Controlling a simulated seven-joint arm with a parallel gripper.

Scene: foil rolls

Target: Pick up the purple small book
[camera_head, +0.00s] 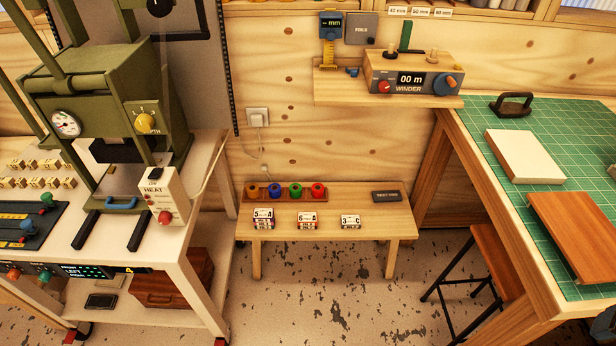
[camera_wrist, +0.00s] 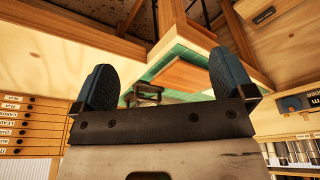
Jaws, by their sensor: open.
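I cannot make out a clearly purple small book in either view. On the low wooden bench (camera_head: 330,226) in the head view stand several small lettered blocks; the left one (camera_head: 263,218) has a dark, perhaps purplish side, but it is too small to tell whether it is a book. A cream book-like slab (camera_head: 524,157) and a brown slab (camera_head: 575,228) lie on the green mat at the right. My gripper (camera_wrist: 162,70) is open and empty in the wrist view, its two dark blue pads wide apart. It is not in the head view.
A green press (camera_head: 110,90) stands on a white cart at the left. A winder (camera_head: 412,75) sits on the wall shelf. Coloured rolls (camera_head: 295,190) stand in a rack on the bench. A stool (camera_head: 490,265) stands by the right table. The bench's front right is clear.

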